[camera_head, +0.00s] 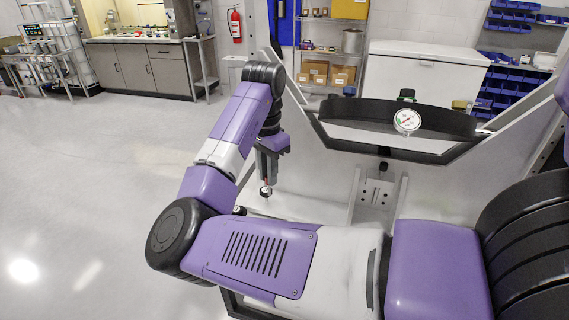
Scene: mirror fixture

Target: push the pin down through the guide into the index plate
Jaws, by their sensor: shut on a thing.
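My arm, purple and white, reaches across the middle and bends down to my gripper (266,184). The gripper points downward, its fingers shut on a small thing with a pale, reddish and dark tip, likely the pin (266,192). The pin is too small and too covered by the fingers to make out its shape. I cannot make out the guide or the index plate for certain; my forearm hides the area below the gripper. I cannot tell whether the pin touches anything.
Below is a metal bracket (376,192) with a black knob (383,166). Open floor (90,200) lies left. A white chest (425,72) stands behind.

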